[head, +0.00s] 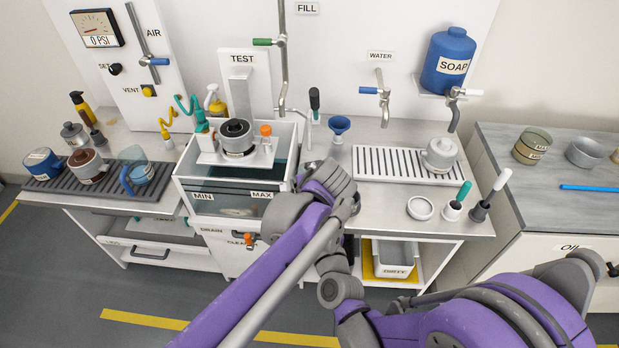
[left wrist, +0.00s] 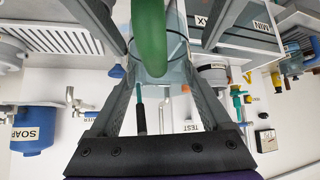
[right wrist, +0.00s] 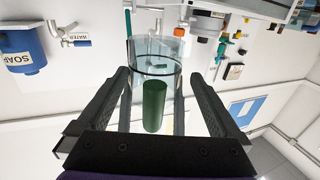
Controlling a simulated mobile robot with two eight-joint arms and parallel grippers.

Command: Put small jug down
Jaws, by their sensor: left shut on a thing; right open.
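The small jug is clear with a green handle. In the left wrist view the jug (left wrist: 177,50) sits at the fingers of my left gripper (left wrist: 158,62), which is shut on its green handle (left wrist: 148,28). In the right wrist view the jug (right wrist: 155,62) lies beyond the open fingers of my right gripper (right wrist: 158,78), its green handle (right wrist: 153,106) showing between them. My left arm (head: 280,260) reaches to the middle front of the bench in the head view. The jug is hidden there behind my arms. I cannot tell whether its base touches anything.
A tank marked MIN and MAX (head: 205,202) stands left of my left wrist. To the right are a slatted drain tray (head: 375,162) with a grey pot (head: 440,154), a small white dish (head: 420,208) and two brushes. A blue-handled jug (head: 137,175) stands on the left rack.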

